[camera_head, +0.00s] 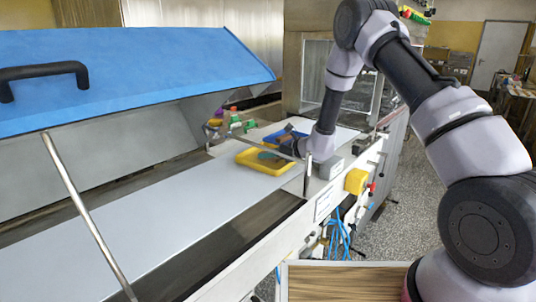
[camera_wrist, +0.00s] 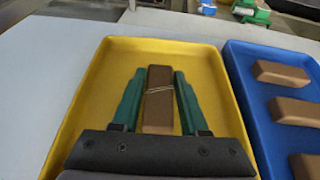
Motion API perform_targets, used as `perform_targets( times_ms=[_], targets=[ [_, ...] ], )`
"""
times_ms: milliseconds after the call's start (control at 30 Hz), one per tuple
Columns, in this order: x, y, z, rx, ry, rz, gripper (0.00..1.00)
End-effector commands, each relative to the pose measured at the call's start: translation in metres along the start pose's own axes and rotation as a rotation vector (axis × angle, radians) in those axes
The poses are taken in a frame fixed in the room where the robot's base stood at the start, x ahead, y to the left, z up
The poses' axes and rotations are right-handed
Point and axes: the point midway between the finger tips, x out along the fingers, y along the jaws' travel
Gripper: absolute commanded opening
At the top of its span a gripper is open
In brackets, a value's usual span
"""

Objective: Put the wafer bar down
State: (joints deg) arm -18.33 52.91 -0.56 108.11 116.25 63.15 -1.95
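The wafer bar (camera_wrist: 158,108), brown with pale zigzag lines, appears to lie lengthwise on the floor of the yellow tray (camera_wrist: 85,115). My gripper (camera_wrist: 159,73) reaches into this tray with its green fingers on either side of the bar. Narrow gaps show between the fingers and the bar, clearest on the right, so the gripper looks slightly open. The bar's near end is close to the dark gripper body. In the head view the yellow tray (camera_head: 250,160) sits on the belt, and my gripper (camera_head: 273,152) is over it; the bar cannot be made out there.
A blue tray (camera_wrist: 248,125) stands just right of the yellow one with several brown bars (camera_wrist: 295,109) in it. The pale belt (camera_head: 150,215) is clear toward the front. A raised blue hood (camera_head: 130,75) hangs over the left. Small colourful items (camera_head: 235,122) lie behind the trays.

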Motion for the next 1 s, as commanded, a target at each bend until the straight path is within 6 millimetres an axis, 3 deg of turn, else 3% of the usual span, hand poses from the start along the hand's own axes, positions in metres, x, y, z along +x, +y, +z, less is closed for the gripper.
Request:
perform_targets(
  times_ms=[467, 1000],
  targets=[
    [-0.007, -0.001, 0.002, 0.001, 0.003, -0.001, 0.67],
    [-0.108, -0.001, 0.003, 0.001, 0.002, -0.002, 0.67]
  ],
)
